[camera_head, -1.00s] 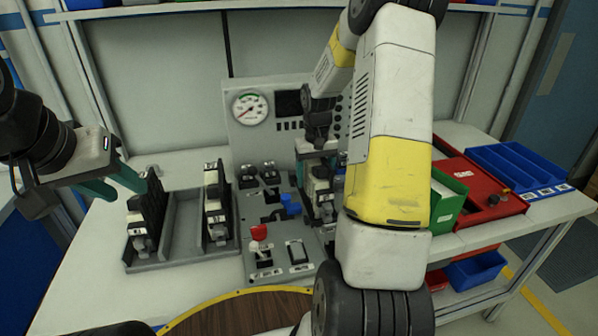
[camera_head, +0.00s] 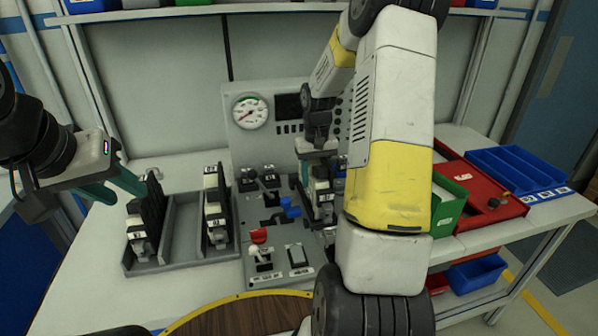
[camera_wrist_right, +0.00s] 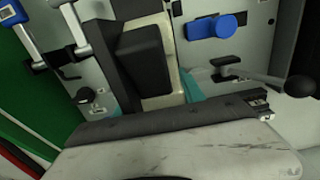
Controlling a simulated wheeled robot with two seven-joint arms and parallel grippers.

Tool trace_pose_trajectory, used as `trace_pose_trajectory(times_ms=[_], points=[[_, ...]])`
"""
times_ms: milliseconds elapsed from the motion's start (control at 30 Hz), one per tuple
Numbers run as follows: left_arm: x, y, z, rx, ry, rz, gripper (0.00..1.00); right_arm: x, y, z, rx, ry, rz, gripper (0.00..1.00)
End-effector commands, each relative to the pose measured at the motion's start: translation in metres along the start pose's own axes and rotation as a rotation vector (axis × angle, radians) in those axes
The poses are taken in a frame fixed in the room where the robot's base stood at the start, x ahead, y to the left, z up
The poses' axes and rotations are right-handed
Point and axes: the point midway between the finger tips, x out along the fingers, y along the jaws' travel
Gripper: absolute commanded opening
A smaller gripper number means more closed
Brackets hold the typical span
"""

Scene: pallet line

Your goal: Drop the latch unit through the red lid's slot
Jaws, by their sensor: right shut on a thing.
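The latch unit (camera_head: 321,193), black and cream, stands upright at the right part of the grey control panel. My right gripper (camera_head: 318,168) comes down on it from above and is shut on it. In the right wrist view the unit (camera_wrist_right: 148,58) sits between teal fingertips, which are partly hidden. The red lid (camera_head: 482,214), with a dark knob, is on the bench at the right, well away from the unit. Its slot cannot be made out. My left gripper (camera_head: 112,186) is open and empty above the bench's left side.
Two similar units stand in a grey rack (camera_head: 184,230) at the left. A green bin (camera_head: 449,207) and blue tray (camera_head: 515,163) flank the red lid.

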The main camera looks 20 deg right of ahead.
Motion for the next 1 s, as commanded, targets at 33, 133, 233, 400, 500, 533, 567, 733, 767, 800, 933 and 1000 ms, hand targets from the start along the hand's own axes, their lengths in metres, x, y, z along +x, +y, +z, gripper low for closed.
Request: trace_pose_trajectory(times_ms=[33, 133, 233, 400, 500, 533, 567, 733, 767, 800, 933, 1000], points=[[0.000, 0.000, 0.000, 0.000, 0.000, 0.000, 0.36, -0.011, 0.001, -0.002, 0.001, 0.008, 0.002, 0.00], [0.000, 0.000, 0.000, 0.000, 0.000, 0.000, 0.36, -0.031, 0.001, -0.002, 0.000, 0.008, 0.002, 0.00], [0.000, 0.000, 0.000, 0.000, 0.000, 0.000, 0.36, -0.052, 0.000, -0.002, 0.000, 0.009, 0.002, 0.00], [0.000, 0.000, 0.000, 0.000, 0.000, 0.000, 0.36, -0.079, 0.000, -0.001, 0.000, 0.007, 0.001, 0.00], [0.000, 0.000, 0.000, 0.000, 0.000, 0.000, 0.36, -0.093, 0.000, -0.001, 0.000, 0.006, 0.001, 0.00], [0.000, 0.000, 0.000, 0.000, 0.000, 0.000, 0.36, -0.098, 0.000, -0.001, 0.000, 0.007, 0.001, 0.00], [0.000, 0.000, 0.000, 0.000, 0.000, 0.000, 0.36, -0.103, 0.000, -0.001, 0.000, 0.007, 0.001, 0.00], [0.000, 0.000, 0.000, 0.000, 0.000, 0.000, 0.36, -0.124, 0.000, -0.001, 0.000, 0.006, 0.001, 0.00], [0.000, 0.000, 0.000, 0.000, 0.000, 0.000, 0.36, -0.128, 0.000, -0.001, 0.000, 0.005, 0.001, 0.00], [0.000, 0.000, 0.000, 0.000, 0.000, 0.000, 0.36, -0.133, 0.000, -0.001, 0.000, 0.006, 0.001, 0.00], [0.000, 0.000, 0.000, 0.000, 0.000, 0.000, 0.36, -0.148, 0.000, -0.001, 0.000, 0.006, 0.000, 0.00], [0.000, 0.000, 0.000, 0.000, 0.000, 0.000, 0.36, -0.157, 0.000, -0.001, 0.000, 0.005, 0.000, 0.00]])
